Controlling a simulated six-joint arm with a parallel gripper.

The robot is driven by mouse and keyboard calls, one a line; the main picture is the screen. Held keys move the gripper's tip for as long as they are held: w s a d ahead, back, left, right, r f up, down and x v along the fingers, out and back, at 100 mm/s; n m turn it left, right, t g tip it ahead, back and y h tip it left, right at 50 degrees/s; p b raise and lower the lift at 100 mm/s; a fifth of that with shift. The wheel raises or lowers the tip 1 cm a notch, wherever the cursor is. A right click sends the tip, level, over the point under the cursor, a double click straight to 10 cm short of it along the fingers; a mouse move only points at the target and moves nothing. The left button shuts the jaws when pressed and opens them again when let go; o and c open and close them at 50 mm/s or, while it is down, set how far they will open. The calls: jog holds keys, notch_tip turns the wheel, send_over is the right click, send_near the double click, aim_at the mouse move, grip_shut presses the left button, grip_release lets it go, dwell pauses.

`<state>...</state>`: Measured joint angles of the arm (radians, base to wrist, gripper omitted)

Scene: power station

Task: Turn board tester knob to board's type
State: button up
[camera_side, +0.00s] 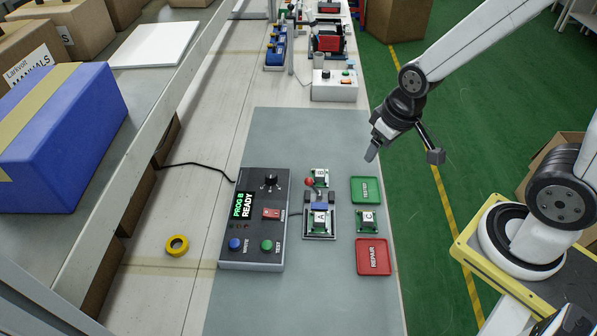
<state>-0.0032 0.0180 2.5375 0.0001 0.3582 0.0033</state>
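The dark board tester (255,215) lies on the grey mat. Its black knob (270,181) is near the top right of its face, and its pointer direction is too small to read. Its green display (242,206) reads "PROG B READY". A green board marked A (320,222) sits in the fixture (319,236) right of the tester. A board that looks marked B (320,177) lies behind the fixture, and one that looks marked C (367,221) lies to its right. My gripper (371,154) hangs above the mat's right side, away from the knob; its finger opening cannot be made out.
A red-balled lever (309,182) stands at the fixture. A green TESTED tray (366,190) and a red REPAIR tray (373,257) lie at right. Yellow tape (177,245) lies left of the tester. The mat's far part is clear.

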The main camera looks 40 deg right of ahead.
jog(key=shift+o, duration=0.2)
jog(key=w+a+f, duration=0.1)
jog(key=w, duration=0.5)
jog(key=w+a+f+g, duration=0.1)
jog(key=w+a+f, duration=0.1)
jog(key=w, duration=0.5)
jog(key=shift+w+a, duration=0.15)
jog(key=g, duration=0.2)
send_over(271, 174)
jog(key=f, duration=0.9)
jog(key=shift+s, duration=0.2)
jog(key=shift+w+f, duration=0.2)
jog(key=shift+f, duration=0.2)
jog(key=shift+f, duration=0.1)
jog(key=shift+f, duration=3.8)
grip_shut()
